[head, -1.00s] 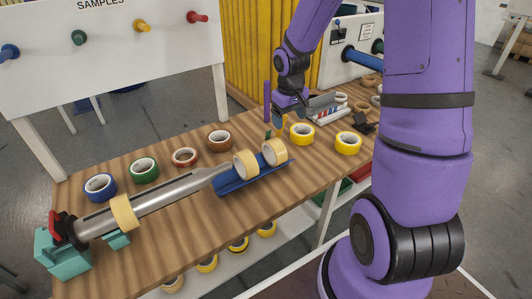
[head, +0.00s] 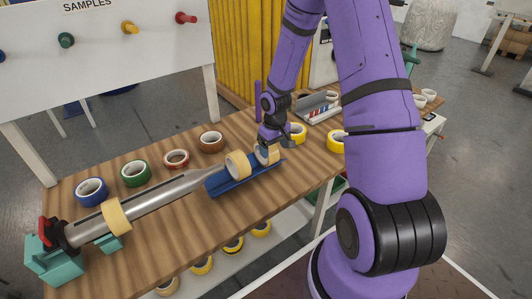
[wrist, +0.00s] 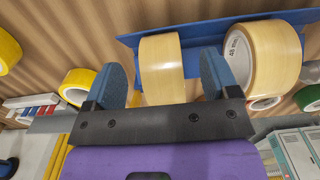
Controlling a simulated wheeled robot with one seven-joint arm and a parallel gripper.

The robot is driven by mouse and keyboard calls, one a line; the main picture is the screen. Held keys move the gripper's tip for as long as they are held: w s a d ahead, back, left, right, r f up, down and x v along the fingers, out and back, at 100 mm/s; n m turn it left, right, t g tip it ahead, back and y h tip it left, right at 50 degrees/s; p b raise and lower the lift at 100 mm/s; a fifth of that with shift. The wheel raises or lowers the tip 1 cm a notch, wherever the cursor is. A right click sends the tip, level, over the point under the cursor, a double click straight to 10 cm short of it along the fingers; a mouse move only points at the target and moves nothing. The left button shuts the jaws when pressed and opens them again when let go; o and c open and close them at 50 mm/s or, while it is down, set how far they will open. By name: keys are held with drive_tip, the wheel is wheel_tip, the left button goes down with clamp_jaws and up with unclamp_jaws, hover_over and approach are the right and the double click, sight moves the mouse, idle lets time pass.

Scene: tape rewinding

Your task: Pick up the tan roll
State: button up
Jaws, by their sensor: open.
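Two tan rolls stand on edge in a blue cradle on the wooden bench. My gripper (head: 271,143) is at the farther right one (head: 267,155). In the wrist view my open blue fingers (wrist: 160,78) are on either side of this tan roll (wrist: 162,62), with a visible gap on the left and a narrower one on the right. The other tan roll (head: 237,165) is just beside the right finger in the wrist view (wrist: 268,55). A third tan roll (head: 116,217) is around the grey spindle. The blue cradle (head: 222,186) also shows behind the rolls in the wrist view.
The grey tapered spindle (head: 160,195) points toward the cradle. Blue (head: 92,191), green (head: 136,173), red (head: 176,159) and brown (head: 211,142) rolls line the back. Yellow rolls (head: 297,133) (head: 337,141) lie right of the cradle. The front strip of bench is clear.

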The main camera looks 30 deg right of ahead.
sight(274, 154)
wheel_tip(274, 154, down, 5)
drive_tip(key=shift+w+r, duration=0.1)
idle(0.3)
drive_tip(key=c, duration=1.1)
drive_tip(key=shift+r, duration=0.15)
